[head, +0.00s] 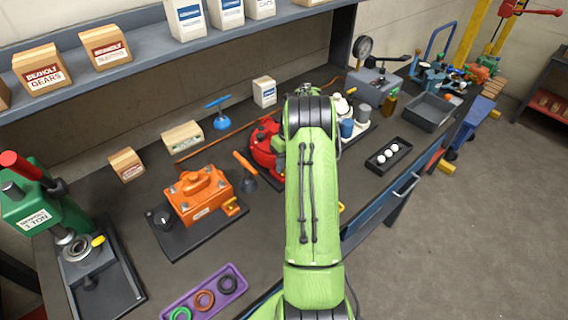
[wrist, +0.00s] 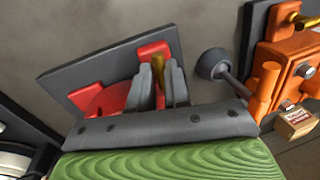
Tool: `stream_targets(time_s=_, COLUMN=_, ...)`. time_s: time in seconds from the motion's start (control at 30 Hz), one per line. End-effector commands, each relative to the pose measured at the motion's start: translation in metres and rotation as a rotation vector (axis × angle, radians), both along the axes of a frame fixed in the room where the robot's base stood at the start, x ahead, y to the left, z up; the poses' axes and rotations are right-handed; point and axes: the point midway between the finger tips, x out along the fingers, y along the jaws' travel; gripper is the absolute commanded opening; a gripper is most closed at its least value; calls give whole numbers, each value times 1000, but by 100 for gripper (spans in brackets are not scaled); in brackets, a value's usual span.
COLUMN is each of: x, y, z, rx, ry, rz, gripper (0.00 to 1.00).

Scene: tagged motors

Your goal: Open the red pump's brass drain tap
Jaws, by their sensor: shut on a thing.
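The red pump (head: 262,143) stands on the bench in the head view, largely hidden behind my green arm. In the wrist view, red parts of it (wrist: 104,99) show on a dark base plate (wrist: 80,78). The brass drain tap (wrist: 157,66) stands up between the two grey fingers of my gripper (wrist: 160,88). The fingers are closed on the tap, one on each side. The tap's lower part is hidden by the fingers and the wrist. In the head view my arm hides the gripper and the tap.
An orange pump (head: 197,195) on its own plate stands to the left; it also shows in the wrist view (wrist: 290,72). A purple tray (head: 236,285) with rings lies in front. A black tray (head: 376,163) with white balls lies right.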

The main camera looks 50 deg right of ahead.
Motion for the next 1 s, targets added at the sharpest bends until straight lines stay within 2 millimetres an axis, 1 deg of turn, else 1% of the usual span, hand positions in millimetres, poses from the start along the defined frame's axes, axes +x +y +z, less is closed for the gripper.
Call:
stream_targets(time_s=0.1, x=1, y=1, z=1, rx=0, ry=-2, rz=52, gripper=0)
stream_targets(time_s=0.3, x=1, y=1, z=1, rx=0, ry=-2, rz=101, gripper=0)
stream_targets(time_s=0.8, x=1, y=1, z=1, rx=0, ry=-1, rz=115, gripper=0)
stream_targets(time_s=0.83, x=1, y=1, z=1, rx=0, ry=-1, rz=115, gripper=21)
stream_targets(time_s=0.93, x=1, y=1, z=1, rx=0, ry=-1, rz=114, gripper=37)
stream_targets(time_s=0.97, x=1, y=1, z=0, rx=0, ry=-1, rz=114, gripper=40)
stream_targets(time_s=1.0, x=1, y=1, z=0, rx=0, ry=-1, rz=113, gripper=40)
